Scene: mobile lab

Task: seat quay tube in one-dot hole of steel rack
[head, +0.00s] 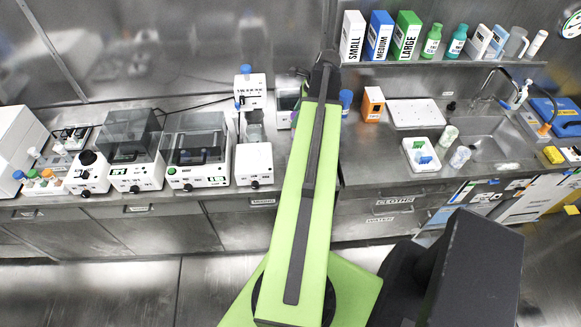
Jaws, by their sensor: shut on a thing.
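My gripper does not show in the head view; my green arm rises through the middle of the picture to a dark joint and hides what lies behind it. No tube held by me can be seen, and I cannot pick out the quay tube. A small metal-looking rack (72,138) stands at the back left of the counter. It may be the steel rack, but its holes and dot marks are too small to read. A white holder (42,186) with several coloured caps stands in front of it.
White lab machines (198,165) line the left counter. Right of my arm are an orange-and-white box (372,103), a white tray (416,113), a white bin (421,155) and a sink (487,140). Boxes and bottles stand on a shelf (440,63). Floor shows at the lower left.

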